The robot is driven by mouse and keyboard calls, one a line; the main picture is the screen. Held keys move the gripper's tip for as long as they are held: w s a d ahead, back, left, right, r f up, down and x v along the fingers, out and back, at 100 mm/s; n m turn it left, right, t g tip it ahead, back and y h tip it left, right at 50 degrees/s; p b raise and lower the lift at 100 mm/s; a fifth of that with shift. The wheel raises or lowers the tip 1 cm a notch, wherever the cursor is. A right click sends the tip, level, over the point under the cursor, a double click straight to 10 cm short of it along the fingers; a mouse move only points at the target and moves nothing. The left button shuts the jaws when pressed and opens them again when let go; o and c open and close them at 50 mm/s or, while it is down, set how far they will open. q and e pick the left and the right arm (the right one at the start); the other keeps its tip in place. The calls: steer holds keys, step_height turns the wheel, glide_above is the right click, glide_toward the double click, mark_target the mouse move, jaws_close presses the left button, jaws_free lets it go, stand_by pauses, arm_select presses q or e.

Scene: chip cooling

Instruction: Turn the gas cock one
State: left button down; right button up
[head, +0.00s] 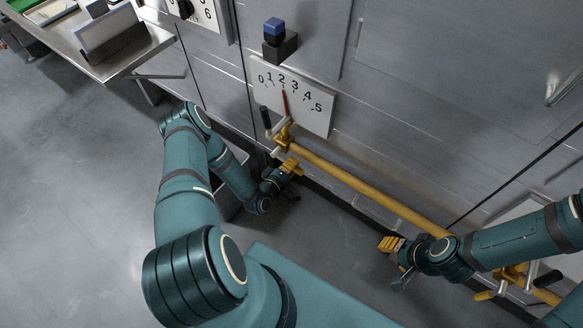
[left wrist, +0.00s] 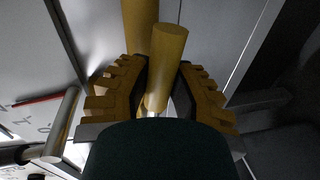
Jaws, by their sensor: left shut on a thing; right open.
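In the head view this handle is mostly hidden by the gripper. A yellow fitting (head: 284,132) sits just above the gripper, beside a black-gripped lever (head: 266,118). My right gripper (head: 393,246) is open and empty, below the pipe's middle.
A white dial plate (head: 318,118), marked 0 to 5 with a red needle near 2 to 3, is above the left gripper. A second yellow valve (head: 512,275) is at lower right, near my right arm. A metal shelf (head: 158,40) juts out at upper left.

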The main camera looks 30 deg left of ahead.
arm_select(q)
steer(key=shift+r+n+h, duration=0.3)
steer(key=shift+r+n, duration=0.15)
steer(key=shift+n, duration=0.15)
steer(key=c, duration=0.8)
jaws_free()
steer(key=shift+r, duration=0.1)
steer(key=d+v, duration=0.1)
steer(key=v, duration=1.1)
steer(key=shift+a, duration=0.45)
